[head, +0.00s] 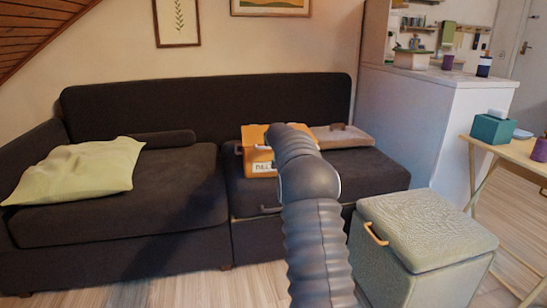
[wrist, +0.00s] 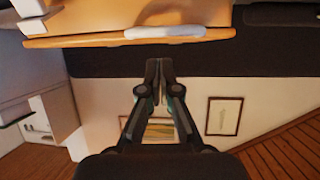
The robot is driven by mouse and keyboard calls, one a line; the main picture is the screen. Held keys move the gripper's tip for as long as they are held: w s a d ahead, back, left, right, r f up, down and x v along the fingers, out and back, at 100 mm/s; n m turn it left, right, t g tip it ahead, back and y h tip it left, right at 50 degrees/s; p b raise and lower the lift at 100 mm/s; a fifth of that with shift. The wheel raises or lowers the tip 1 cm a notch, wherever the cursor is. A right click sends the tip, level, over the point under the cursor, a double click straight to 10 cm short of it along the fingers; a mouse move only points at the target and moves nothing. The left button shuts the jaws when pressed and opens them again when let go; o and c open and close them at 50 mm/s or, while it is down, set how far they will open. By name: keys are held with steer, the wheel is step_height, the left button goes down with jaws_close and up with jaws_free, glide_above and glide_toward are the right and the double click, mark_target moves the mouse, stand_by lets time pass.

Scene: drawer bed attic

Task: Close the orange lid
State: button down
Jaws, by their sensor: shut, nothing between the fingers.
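An orange box (head: 262,168) with a white label on its front sits on the dark sofa, partly hidden behind my arm. The orange lid (head: 254,135) seems to stand raised above the box; its exact angle is hard to tell. In the wrist view an orange panel, probably the lid (wrist: 85,40), spans the top, with a pale grey piece on its edge. My gripper (wrist: 158,68) is shut and empty, its tips just short of that panel's edge in the picture, with no clear contact. In the head view my arm hides the gripper.
A flat tan case (head: 345,137) lies on the sofa (head: 120,215) right of the box. A yellow-green pillow (head: 80,170) lies at left. A storage stool (head: 425,235) stands at front right, beside a small wooden table (head: 500,145). A wall is behind the sofa.

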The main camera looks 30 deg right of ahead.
steer(key=s+a+f+b, duration=0.2)
steer(key=s+f+b, duration=0.1)
steer(key=s, duration=0.4)
steer(key=shift+a+f+b, duration=0.15)
steer(key=shift+f+b, duration=0.2)
steer(key=shift+f, duration=0.5)
steer(key=shift+s, duration=0.15)
